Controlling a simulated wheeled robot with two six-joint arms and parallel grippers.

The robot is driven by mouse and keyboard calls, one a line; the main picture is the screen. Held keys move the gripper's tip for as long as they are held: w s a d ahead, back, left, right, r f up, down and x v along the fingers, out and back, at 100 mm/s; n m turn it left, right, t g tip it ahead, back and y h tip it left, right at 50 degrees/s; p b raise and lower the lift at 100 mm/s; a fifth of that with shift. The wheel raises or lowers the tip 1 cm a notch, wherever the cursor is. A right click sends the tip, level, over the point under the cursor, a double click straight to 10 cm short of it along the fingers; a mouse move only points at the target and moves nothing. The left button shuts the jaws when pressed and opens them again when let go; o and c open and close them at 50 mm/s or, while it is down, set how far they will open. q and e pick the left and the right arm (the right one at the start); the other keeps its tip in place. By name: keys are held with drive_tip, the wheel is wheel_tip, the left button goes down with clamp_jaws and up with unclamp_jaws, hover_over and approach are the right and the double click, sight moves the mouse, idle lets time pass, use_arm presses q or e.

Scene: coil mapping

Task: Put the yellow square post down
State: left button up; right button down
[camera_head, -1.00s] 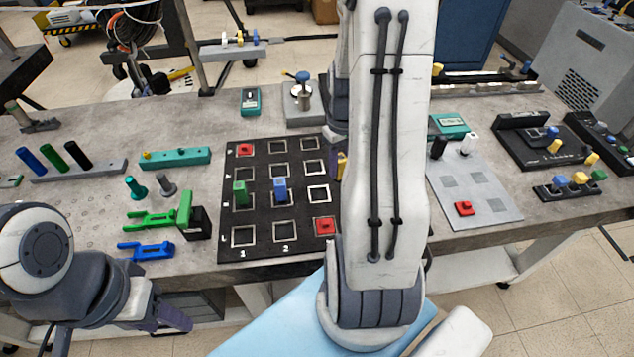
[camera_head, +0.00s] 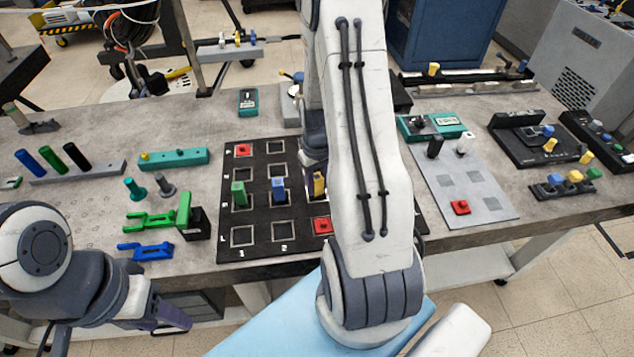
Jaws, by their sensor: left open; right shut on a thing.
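The yellow square post (camera_head: 319,184) is upright over the black grid board (camera_head: 262,242), in the cell column right of the blue post (camera_head: 278,189). My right gripper (camera_head: 315,170) is shut on it from above. My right arm hides most of this gripper and the board's right part. I cannot tell whether the post's base touches the board. A green post (camera_head: 238,193) stands left of the blue one. Red pieces sit at the board's top left (camera_head: 243,150) and lower right (camera_head: 321,225). My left gripper (camera_head: 172,318) is open and empty, low at the table's front edge.
A grey plate (camera_head: 475,205) with black and white posts and a red piece lies right of my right arm. Green and blue fork-shaped tools (camera_head: 150,250) lie left of the board. A teal block (camera_head: 175,158) and a post rack (camera_head: 85,172) stand further left.

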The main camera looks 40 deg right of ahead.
sight(317, 177)
drive_tip(key=c, duration=0.6)
unclamp_jaws()
drive_tip(key=shift+f, duration=0.1)
drive_tip(key=shift+o, duration=0.2)
wheel_tip(317, 177, up, 12)
drive_tip(key=shift+r, duration=0.2)
drive_tip(key=s+a+r+n, duration=0.1)
drive_tip(key=a+r+n, duration=0.1)
drive_tip(key=a, duration=0.7)
drive_tip(key=s+a+r+n, duration=0.1)
drive_tip(key=a+r+n, duration=0.1)
drive_tip(key=a, duration=0.7)
drive_tip(key=s+a+r+n+y, duration=0.1)
drive_tip(key=s+a+n, duration=0.4)
drive_tip(key=s+a, duration=0.8)
drive_tip(key=shift+s+r, duration=0.55)
drive_tip(key=shift+s, duration=0.1)
